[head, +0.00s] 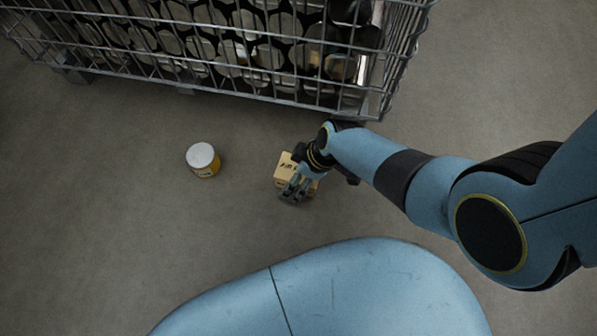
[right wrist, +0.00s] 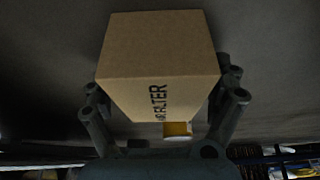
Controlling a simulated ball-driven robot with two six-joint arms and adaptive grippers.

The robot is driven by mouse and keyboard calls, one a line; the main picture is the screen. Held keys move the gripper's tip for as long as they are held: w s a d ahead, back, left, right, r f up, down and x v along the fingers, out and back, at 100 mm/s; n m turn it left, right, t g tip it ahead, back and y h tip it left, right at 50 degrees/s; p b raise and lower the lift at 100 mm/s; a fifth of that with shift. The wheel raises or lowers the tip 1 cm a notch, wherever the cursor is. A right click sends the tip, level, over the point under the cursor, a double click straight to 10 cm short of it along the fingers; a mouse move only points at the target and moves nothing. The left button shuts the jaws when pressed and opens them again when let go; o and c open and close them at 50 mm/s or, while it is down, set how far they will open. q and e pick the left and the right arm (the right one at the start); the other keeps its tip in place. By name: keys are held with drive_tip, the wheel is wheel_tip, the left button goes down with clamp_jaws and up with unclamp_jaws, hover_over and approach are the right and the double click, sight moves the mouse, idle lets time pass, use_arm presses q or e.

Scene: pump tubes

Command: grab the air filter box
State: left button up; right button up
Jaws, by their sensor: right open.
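The air filter box (head: 284,164) is a small tan cardboard box with dark lettering, on the grey floor in the head view. My right gripper (head: 297,190) is over it and hides part of it. In the right wrist view the box (right wrist: 157,60) fills the upper middle, with "FILTER" readable on one face. The right gripper (right wrist: 162,100) is open, with a finger on each side of the box. I cannot tell whether the fingers touch it. My left gripper is not in view.
A white-lidded yellow can (head: 203,160) stands on the floor left of the box; its yellow side also shows in the right wrist view (right wrist: 177,129). A wire cage (head: 230,75) filled with round metal parts stands behind. The floor between is clear.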

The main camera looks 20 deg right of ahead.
drive_tip(key=c, duration=1.2)
drive_tip(key=shift+r, duration=0.15)
